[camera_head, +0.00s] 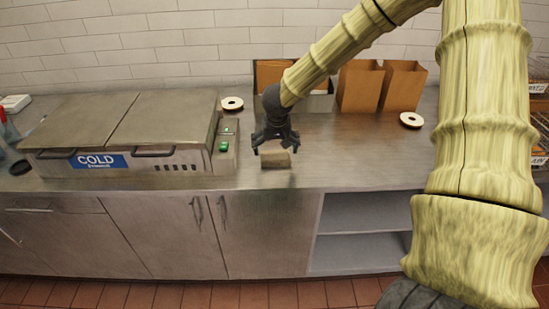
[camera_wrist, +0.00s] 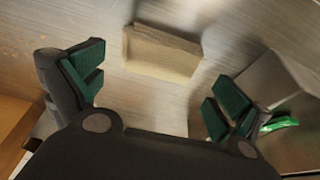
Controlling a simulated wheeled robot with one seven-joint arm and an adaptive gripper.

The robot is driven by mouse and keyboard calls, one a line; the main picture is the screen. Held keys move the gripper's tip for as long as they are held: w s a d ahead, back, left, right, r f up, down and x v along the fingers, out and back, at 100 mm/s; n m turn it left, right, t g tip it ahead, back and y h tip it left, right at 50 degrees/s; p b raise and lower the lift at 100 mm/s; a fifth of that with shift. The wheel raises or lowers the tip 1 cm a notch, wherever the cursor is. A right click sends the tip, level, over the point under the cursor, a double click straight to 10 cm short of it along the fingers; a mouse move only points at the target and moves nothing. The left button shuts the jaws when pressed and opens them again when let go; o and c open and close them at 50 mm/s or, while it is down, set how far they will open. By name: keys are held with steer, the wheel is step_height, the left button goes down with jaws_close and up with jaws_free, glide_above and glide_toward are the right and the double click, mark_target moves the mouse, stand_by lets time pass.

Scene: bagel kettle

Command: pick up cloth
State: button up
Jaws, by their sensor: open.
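A tan, folded, block-like cloth (camera_head: 275,160) lies on the steel counter near its front edge, to the right of the cold unit. In the wrist view the cloth (camera_wrist: 163,52) sits beyond my fingertips, between them in line but apart from them. My gripper (camera_head: 276,148) is above the cloth, pointing down, its dark fingers spread and nothing between them. In the wrist view my gripper (camera_wrist: 160,95) shows its green finger pads wide apart. The cloth's far side is partly hidden by my fingers in the head view.
Brown paper bags (camera_head: 360,86) stand at the back. The counter (camera_head: 345,160) right of the cloth is clear.

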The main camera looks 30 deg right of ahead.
mark_target(275, 155)
steer(key=shift+x, duration=1.95)
steer(key=c, duration=0.8)
